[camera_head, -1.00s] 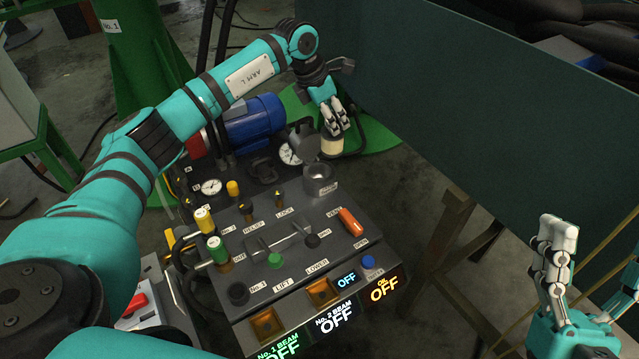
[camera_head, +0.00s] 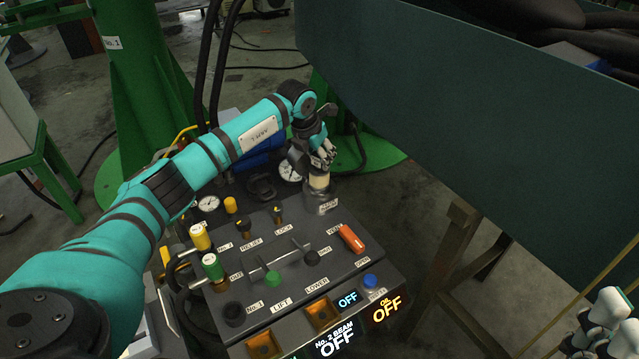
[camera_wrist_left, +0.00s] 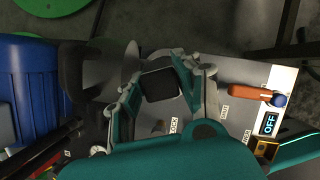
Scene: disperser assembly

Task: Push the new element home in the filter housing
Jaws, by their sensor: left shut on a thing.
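The new element (camera_head: 319,181) is a cream cylinder, upright in the head view, with its lower end at the mouth of the grey filter housing (camera_head: 320,199). Its cream side still shows above the rim. I cannot tell how deep it sits. My left gripper (camera_head: 322,163) is shut on its top from above. In the left wrist view, the element's dark square top (camera_wrist_left: 161,84) lies between the fingers of my left gripper (camera_wrist_left: 163,72). My right gripper (camera_head: 600,325) is at the lower right edge, partly cut off, away from the housing; its opening is unclear.
The control panel (camera_head: 292,312) carries a red-orange handle (camera_head: 351,238), a blue button (camera_head: 370,281) and several knobs in front of the housing. A large dark green panel (camera_head: 460,120) stands to the right.

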